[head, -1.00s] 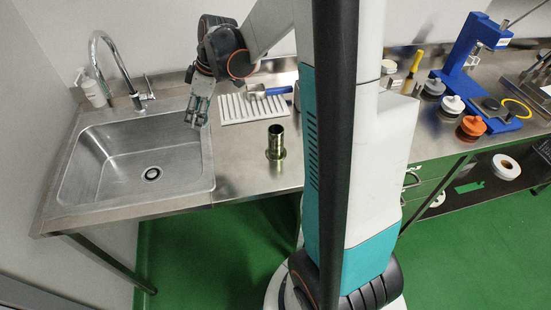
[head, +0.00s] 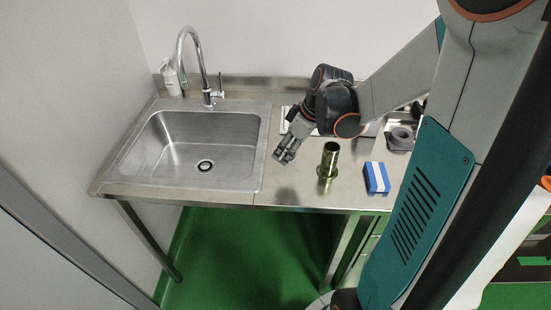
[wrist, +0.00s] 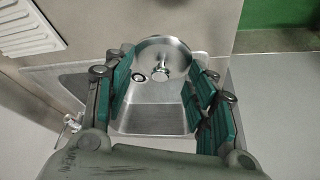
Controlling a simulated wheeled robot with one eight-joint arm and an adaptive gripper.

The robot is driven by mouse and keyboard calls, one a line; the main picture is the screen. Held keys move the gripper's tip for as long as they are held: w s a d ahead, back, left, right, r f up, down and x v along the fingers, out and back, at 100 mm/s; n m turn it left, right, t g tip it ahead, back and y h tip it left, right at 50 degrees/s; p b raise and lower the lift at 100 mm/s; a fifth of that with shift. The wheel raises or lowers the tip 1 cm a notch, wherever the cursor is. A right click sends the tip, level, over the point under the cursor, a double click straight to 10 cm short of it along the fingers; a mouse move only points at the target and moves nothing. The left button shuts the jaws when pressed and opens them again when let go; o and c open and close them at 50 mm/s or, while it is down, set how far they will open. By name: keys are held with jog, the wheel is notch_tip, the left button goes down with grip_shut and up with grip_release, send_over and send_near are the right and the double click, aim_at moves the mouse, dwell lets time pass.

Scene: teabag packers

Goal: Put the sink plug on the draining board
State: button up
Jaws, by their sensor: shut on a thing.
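My gripper (head: 285,157) is in the head view, over the bench strip between the sink (head: 140,178) and a green-gold metal fitting. In the wrist view its teal-padded fingers (wrist: 162,75) are shut on a round shiny steel disc, the sink plug (wrist: 177,50). The plug is hard to make out in the head view. The white ridged draining board (wrist: 25,28) is at the upper left of the wrist view, apart from the plug. In the head view my gripper and arm hide most of it.
The fitting (head: 329,158) stands upright just right of my gripper. A blue-and-white block (head: 376,178) is further right, near the front edge. A tap (head: 207,75) arches behind the sink, with a white bottle (head: 170,78) beside it. The sink drain (head: 205,165) is bare.

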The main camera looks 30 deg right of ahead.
aim_at(282, 176)
notch_tip(282, 176, down, 9)
jog(key=b, duration=0.2)
jog(key=shift+f+b, duration=0.1)
jog(key=shift+b, duration=0.3)
jog(key=shift+f, duration=0.2)
jog(key=o, duration=1)
jog(key=shift+r, duration=0.1)
jog(key=shift+r, duration=0.1)
jog(key=p+v, duration=0.4)
jog(key=v, duration=0.8)
